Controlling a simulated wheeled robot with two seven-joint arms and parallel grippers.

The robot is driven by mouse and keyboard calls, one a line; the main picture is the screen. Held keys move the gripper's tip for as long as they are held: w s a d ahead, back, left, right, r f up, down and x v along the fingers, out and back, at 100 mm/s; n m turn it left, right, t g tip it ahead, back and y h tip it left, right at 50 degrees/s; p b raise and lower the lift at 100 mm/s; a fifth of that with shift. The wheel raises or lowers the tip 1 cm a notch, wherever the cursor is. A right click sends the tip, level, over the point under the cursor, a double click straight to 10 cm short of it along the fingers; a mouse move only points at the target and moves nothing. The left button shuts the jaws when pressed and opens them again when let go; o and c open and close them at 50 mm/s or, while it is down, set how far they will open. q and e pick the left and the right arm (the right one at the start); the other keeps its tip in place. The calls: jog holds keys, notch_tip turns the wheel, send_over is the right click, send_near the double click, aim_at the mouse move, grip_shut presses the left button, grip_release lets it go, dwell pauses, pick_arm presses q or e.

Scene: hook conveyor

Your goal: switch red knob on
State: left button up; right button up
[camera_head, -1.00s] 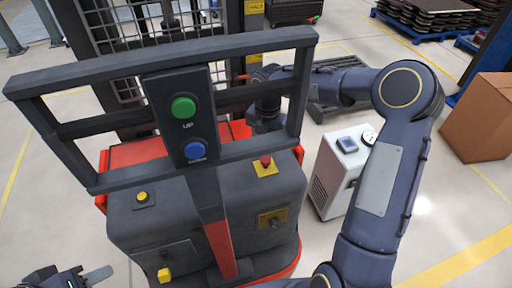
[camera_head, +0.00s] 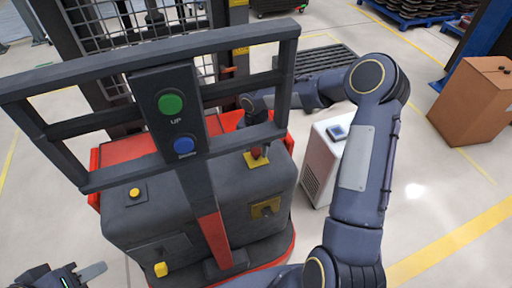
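The red knob (camera_head: 256,153) sits on a yellow plate (camera_head: 257,162) at the far right part of the dark machine's top. It is small and partly covered, so its turn position cannot be read. My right arm reaches around from the right, and its wrist (camera_head: 256,104) is behind the grey frame, just above the knob. The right gripper's fingers are mostly hidden by the frame's lower rail, close over the knob; contact cannot be made out. My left gripper (camera_head: 88,274) is at the bottom left corner, away from the knob, partly cut off; its finger gap is unclear.
The grey frame (camera_head: 240,42) with a green UP button (camera_head: 171,103) and a blue button (camera_head: 184,146) stands in front of the knob. Yellow buttons (camera_head: 135,193) are on the machine. A white box unit (camera_head: 322,165) and a cardboard box (camera_head: 474,103) stand to the right.

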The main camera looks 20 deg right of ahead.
aim_at(256, 150)
grip_shut()
jog(key=shift+r+p, duration=0.8)
jog(key=shift+r, duration=0.55)
jog(key=shift+w+f, duration=0.1)
jog(key=shift+w, duration=0.05)
jog(key=shift+o, duration=1.3)
grip_release()
notch_tip(256, 150, up, 8)
jog(key=shift+f+b, duration=0.1)
jog(key=shift+b, duration=0.55)
